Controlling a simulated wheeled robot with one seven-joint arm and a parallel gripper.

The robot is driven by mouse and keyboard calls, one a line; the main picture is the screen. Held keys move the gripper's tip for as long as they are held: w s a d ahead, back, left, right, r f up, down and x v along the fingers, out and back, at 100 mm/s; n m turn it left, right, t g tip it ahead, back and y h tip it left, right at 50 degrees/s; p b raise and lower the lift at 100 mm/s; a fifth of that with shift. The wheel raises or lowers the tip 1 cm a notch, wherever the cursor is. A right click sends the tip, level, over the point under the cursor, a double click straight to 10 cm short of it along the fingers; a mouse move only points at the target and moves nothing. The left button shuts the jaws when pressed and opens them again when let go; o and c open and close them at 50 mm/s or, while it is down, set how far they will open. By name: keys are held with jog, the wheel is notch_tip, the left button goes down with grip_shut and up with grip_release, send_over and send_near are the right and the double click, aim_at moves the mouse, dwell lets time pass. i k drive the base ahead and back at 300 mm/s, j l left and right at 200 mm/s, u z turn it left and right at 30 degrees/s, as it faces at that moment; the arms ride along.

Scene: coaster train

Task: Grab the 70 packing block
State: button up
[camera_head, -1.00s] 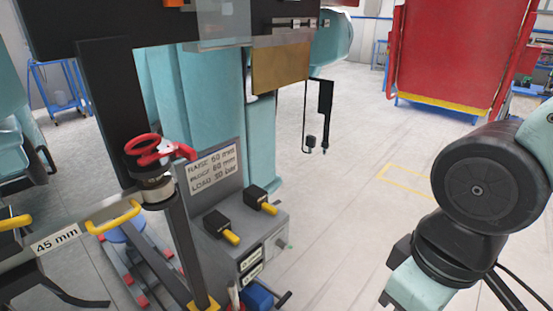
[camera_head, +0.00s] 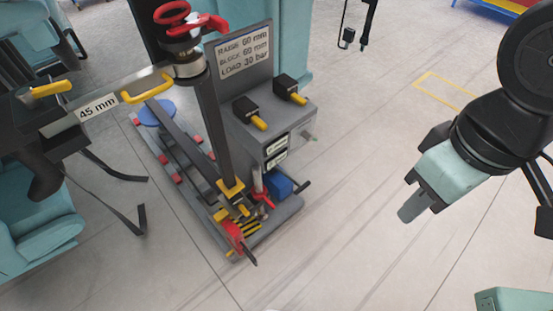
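I cannot pick out a packing block marked 70 in the head camera view. A grey console (camera_head: 290,125) on a low cart carries two dark labels (camera_head: 276,152) on its front, too small to read. A sign (camera_head: 243,52) above it reads "RAISE 60 mm, BLOCK 60 mm, LOAD 30 bar". A blue object (camera_head: 279,186) sits on the cart below the console. My gripper (camera_head: 411,210) hangs to the right of the cart, apart from it, over clear floor. One grey finger shows, and its opening is hidden. Nothing is seen in it.
A dark post (camera_head: 214,130) with a red handwheel (camera_head: 190,18) rises from the cart. A "45 mm" label (camera_head: 98,108) is on a grey bar at left. Two yellow-tipped levers (camera_head: 259,122) top the console. Floor right of the cart is clear.

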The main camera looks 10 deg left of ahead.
aim_at(237, 202)
jog(key=l+u, duration=0.4)
jog(key=k+l+u, duration=0.15)
jog(key=l+u, duration=0.25)
jog(key=k+l+u, duration=0.1)
jog(key=u, duration=0.35)
jog(key=l, duration=0.1)
